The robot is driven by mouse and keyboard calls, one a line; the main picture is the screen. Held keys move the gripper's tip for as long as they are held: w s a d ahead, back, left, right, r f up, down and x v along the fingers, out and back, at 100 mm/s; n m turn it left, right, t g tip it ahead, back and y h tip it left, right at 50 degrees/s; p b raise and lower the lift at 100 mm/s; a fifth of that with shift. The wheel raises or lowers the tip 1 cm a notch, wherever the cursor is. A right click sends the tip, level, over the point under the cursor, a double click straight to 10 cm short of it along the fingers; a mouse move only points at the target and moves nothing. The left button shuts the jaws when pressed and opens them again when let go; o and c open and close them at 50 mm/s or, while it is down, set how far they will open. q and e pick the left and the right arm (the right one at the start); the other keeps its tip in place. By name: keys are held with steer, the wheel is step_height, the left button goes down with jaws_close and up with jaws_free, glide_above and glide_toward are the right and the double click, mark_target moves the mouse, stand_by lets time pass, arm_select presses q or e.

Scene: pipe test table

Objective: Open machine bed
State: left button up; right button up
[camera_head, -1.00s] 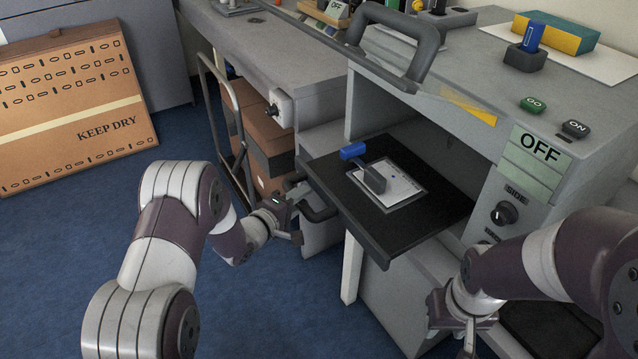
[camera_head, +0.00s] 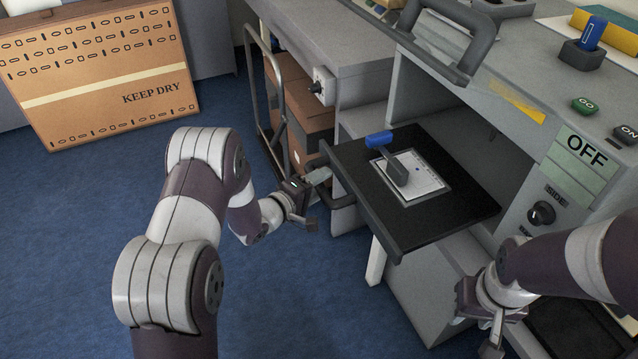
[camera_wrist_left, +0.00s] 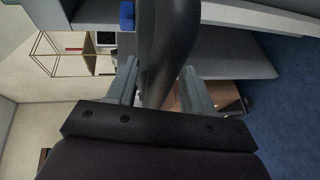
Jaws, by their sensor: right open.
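The machine bed (camera_head: 373,202) is a black tray standing out of the machine's opening, with a white sheet and a blue-topped clamp (camera_head: 391,156) on it. Its dark curved handle (camera_head: 340,203) is at the front left edge. My left gripper (camera_head: 309,199) is at this handle. In the left wrist view the handle (camera_wrist_left: 166,50) passes between my two spread fingers (camera_wrist_left: 160,85). I cannot tell whether both fingers press on it. My right gripper (camera_head: 480,335) is open and empty at the lower right, apart from the bed.
The machine's grey housing (camera_head: 480,110) has a raised bar handle (camera_head: 440,50), a GO button (camera_head: 585,105), an OFF panel (camera_head: 580,160) and a knob (camera_head: 541,213). A trolley frame (camera_head: 262,100) stands left of the bed. A KEEP DRY carton (camera_head: 100,75) is far left. Blue floor lies open in front.

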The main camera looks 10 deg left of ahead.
arm_select(q)
steer(key=shift+r, duration=0.1)
steer(key=p+v, duration=0.1)
steer(key=v, duration=1.1)
steer(key=shift+s+a, duration=0.2)
steer(key=shift+s, duration=0.05)
